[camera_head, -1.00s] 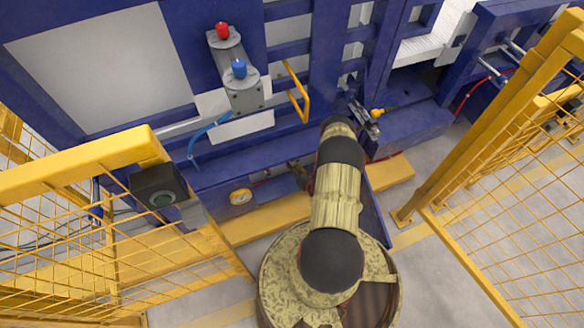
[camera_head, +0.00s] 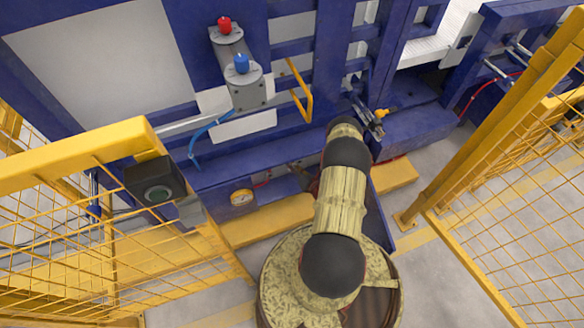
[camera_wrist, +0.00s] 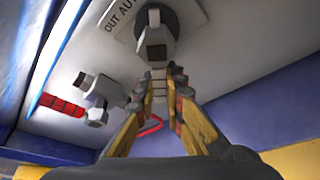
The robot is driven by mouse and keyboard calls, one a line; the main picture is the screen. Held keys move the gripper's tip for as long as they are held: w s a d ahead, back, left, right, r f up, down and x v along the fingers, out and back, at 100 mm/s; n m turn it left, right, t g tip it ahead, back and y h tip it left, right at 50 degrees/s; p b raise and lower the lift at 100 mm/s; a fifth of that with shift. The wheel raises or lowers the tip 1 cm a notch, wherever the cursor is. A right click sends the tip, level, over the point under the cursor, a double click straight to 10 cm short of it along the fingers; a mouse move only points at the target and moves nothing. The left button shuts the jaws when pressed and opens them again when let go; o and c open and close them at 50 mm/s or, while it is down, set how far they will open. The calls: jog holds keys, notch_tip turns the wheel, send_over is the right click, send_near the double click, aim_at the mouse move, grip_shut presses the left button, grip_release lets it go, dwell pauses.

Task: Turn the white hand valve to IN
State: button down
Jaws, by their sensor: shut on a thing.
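The white hand valve (camera_wrist: 155,32) shows at the top of the wrist view, with a pale handle that reaches toward me from a dark round base. In the head view my own arm hides the valve and the gripper.
A grey fitting (camera_wrist: 98,88) with a red threaded part (camera_wrist: 62,106) sits left of the fingers. In the head view, yellow mesh fences (camera_head: 75,165) stand left and right of my arm.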

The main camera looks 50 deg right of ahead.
jog(key=c, duration=1.8)
grip_release()
jog(key=shift+c, duration=0.2)
jog(key=v, duration=1.2)
